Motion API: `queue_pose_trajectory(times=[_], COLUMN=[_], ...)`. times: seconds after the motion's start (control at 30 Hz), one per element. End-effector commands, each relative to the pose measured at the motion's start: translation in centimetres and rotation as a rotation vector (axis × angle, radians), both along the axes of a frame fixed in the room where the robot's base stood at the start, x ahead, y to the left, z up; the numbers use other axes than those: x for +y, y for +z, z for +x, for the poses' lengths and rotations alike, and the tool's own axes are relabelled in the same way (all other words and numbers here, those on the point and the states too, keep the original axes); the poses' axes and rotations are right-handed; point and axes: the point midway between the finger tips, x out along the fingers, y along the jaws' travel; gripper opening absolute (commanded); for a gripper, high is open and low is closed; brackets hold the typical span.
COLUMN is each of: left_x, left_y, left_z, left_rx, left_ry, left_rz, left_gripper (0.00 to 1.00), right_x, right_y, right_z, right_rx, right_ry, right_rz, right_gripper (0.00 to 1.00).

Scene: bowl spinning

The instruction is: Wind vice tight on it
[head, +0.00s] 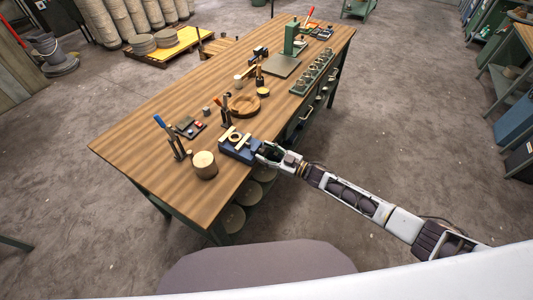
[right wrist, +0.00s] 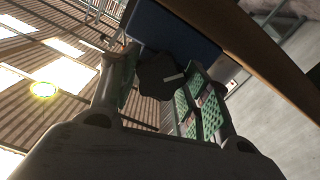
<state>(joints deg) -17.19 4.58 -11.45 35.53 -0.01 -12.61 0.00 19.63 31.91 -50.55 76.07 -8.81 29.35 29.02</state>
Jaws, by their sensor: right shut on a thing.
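The blue vice (head: 243,156) sits at the near right edge of the wooden workbench (head: 140,140). Two pale wooden jaw pieces lie on its top, with a small tan ring-like piece (head: 235,138) between them. Whether the jaws touch that piece is too small to tell. My right gripper (head: 267,153) is at the vice's right side. In the right wrist view, a dark knob (right wrist: 153,76) in front of the blue vice body (right wrist: 172,38) is between the two fingers of my right gripper (right wrist: 158,85), which is shut on it. My left gripper is not in view.
A round wood block (head: 204,165) stands left of the vice. Behind it are a blue-handled tool (head: 166,132), a small dark tray (head: 189,126) and a wooden bowl (head: 244,105). A green press (head: 293,40) stands at the far end.

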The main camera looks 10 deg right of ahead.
Motion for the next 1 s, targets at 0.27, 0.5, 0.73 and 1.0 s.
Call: queue_pose_trajectory(times=[0.27,0.5,0.73,1.0], left_x=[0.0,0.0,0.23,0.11], left_y=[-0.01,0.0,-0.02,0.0], left_z=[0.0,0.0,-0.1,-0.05], left_rx=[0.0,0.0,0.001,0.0], left_ry=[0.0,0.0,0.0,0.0], left_rz=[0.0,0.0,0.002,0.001], left_gripper=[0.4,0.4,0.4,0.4], right_x=[-0.06,-0.03,0.0,-0.68], right_y=[-0.2,-0.12,-0.05,-0.09], right_z=[-0.05,-0.04,-0.03,-0.52], right_rx=[0.004,0.001,0.0,0.001], right_ry=[-0.002,0.0,0.0,0.0], right_rz=[-0.002,-0.002,-0.001,-0.001], right_gripper=[0.49,0.69,0.69,0.69])
